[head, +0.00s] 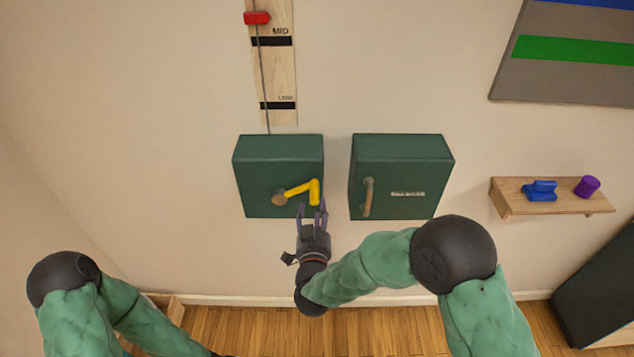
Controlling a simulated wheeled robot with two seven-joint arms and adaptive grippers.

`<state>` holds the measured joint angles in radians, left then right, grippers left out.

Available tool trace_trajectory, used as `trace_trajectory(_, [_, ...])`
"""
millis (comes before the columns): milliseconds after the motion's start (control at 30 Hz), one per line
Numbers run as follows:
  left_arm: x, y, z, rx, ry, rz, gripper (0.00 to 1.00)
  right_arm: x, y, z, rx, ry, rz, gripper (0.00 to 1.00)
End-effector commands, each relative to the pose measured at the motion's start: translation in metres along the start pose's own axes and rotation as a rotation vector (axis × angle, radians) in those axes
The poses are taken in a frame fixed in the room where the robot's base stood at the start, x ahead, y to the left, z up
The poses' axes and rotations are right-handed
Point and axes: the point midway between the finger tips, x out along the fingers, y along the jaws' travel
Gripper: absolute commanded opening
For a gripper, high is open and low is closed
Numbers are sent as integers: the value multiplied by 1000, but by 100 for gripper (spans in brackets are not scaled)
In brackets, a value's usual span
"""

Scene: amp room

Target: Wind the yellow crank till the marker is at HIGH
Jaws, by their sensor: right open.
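The yellow crank (301,190) sticks out from the front of the left green box (252,168) on the wall, its handle at the right end of its arm. The red marker (257,18) is on the wooden scale board (283,75), a little above the MID line, with a cord running down to the box. HIGH is out of view. My right gripper (313,212) is open, its fingers pointing up just below the crank handle; I cannot tell whether they touch it. My left arm is at the lower left; its gripper is out of view.
A second green box (405,160) with a brown handle (368,196) and a label is to the right. A wooden shelf (550,200) holds a blue object (540,190) and a purple cylinder (587,186). A striped panel (565,75) hangs at upper right.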

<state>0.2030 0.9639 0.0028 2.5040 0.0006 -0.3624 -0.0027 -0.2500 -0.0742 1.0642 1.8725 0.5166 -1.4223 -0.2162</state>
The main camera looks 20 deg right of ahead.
Motion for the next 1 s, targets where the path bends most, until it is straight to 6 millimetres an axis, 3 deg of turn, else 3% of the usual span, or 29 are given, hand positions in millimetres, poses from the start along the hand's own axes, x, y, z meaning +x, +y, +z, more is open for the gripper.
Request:
trace_trajectory(300, [1, 0, 0, 0, 1, 0, 48, 57, 1, 0, 1, 1, 3, 48])
trace_trajectory(500, [1, 0, -1, 0, 1, 0, 48, 81, 1, 0, 2, 0, 2, 48])
trace_trajectory(933, [1, 0, -1, 0, 1, 0, 48, 90, 0, 0, 2, 0, 1, 48])
trace_trajectory(1000, [1, 0, -1, 1, 1, 0, 48, 90, 0, 0, 2, 0, 1, 31])
